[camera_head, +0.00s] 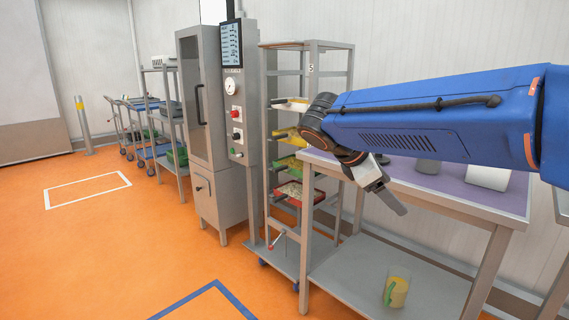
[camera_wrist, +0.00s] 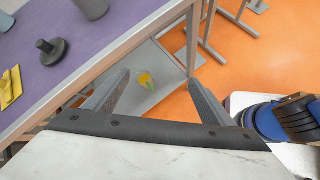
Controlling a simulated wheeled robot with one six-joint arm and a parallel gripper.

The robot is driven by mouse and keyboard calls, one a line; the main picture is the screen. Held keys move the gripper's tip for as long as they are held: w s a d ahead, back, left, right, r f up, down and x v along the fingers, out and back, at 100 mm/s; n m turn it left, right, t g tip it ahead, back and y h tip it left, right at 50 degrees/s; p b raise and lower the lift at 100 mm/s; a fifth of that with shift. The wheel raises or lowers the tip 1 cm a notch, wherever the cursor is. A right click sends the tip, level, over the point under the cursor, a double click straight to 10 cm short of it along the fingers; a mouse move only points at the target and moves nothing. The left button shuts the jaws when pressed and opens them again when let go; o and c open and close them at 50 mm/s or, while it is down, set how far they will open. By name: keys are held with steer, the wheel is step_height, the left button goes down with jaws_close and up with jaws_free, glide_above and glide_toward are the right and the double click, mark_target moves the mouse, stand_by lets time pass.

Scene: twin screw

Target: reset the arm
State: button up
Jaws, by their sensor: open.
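My arm is blue and reaches in from the right in the head view. My gripper (camera_head: 392,198) hangs at its end, near the front edge of the purple-topped table (camera_head: 520,195), tilted down to the right. In the wrist view, my gripper (camera_wrist: 157,79) has its two grey fingers wide apart with nothing between them. Past the fingers, farther away, the table's lower shelf (camera_wrist: 160,60) shows, with a clear container of yellow stuff (camera_wrist: 146,79) on it.
On the table are a dark round-based piece (camera_wrist: 52,50), a grey cup-like piece (camera_wrist: 92,8), a yellow item (camera_wrist: 10,88) and a white item (camera_head: 488,178). A rack with trays (camera_head: 290,193) and a tall steel cabinet (camera_head: 212,150) stand left. The orange floor (camera_head: 110,240) has open room.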

steer(key=s+d+f+m+y, duration=0.2)
steer(key=s+f+m+y, duration=0.2)
steer(key=s+f+m, duration=0.4)
steer(key=s+d+f+m+t+y, duration=0.1)
steer(key=s+f+m+y, duration=0.3)
steer(key=s+f+m, duration=0.5)
steer(key=s+d+f, duration=0.1)
steer(key=s, duration=0.5)
steer(key=shift+f+t+y, duration=0.3)
steer(key=shift+o, duration=0.5)
steer(key=shift+s+d, duration=0.1)
